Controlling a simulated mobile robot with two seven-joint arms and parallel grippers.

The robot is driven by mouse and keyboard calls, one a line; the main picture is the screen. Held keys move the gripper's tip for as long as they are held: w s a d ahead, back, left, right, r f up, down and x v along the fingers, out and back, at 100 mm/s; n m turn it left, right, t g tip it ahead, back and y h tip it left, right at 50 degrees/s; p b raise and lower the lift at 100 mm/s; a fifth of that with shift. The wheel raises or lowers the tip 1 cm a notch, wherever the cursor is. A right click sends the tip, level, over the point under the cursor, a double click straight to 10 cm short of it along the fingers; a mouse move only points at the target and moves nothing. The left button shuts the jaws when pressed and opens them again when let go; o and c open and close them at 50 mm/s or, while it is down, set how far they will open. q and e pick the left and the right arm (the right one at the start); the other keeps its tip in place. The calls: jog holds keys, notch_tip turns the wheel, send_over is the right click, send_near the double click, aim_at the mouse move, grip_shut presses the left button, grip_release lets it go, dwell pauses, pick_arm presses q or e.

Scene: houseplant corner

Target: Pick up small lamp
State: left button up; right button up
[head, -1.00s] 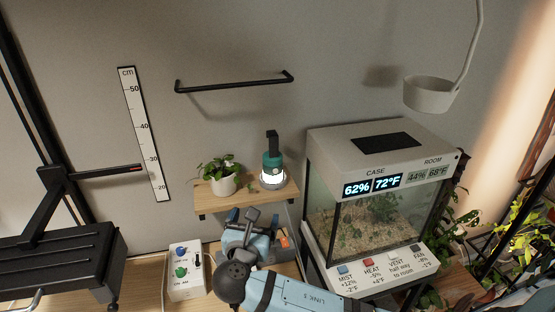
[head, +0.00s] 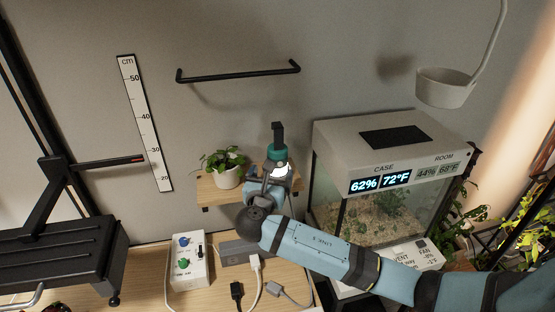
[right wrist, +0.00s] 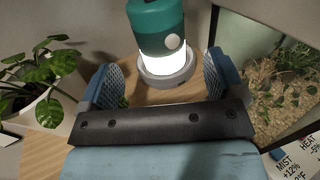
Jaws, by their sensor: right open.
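The small lamp (head: 277,152) has a teal body, a dark upright handle and a glowing white lower part. It stands upright on a small wooden wall shelf (head: 207,190). In the right wrist view the lamp (right wrist: 158,28) is at the top centre, on its grey round base. My right gripper (right wrist: 160,72) is open, with one blue finger on each side of the lamp's base and the lamp a little beyond the palm. In the head view my right gripper (head: 271,176) covers the lamp's lower part. My left gripper is out of view.
A potted plant (head: 228,178) stands on the shelf just left of the lamp. A glass terrarium case (head: 375,205) is close on the right. A black wall bar (head: 238,75) is above. A white control box (head: 188,265) and cables lie on the bench below.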

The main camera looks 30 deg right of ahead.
aim_at(276, 176)
jog(key=p+x, duration=0.1)
jog(key=x, duration=0.3)
jog(key=shift+r, duration=0.2)
jog(key=shift+w+d, duration=0.25)
jog(key=shift+d, duration=0.05)
jog(key=c, duration=1.1)
jog(key=shift+c, duration=0.2)
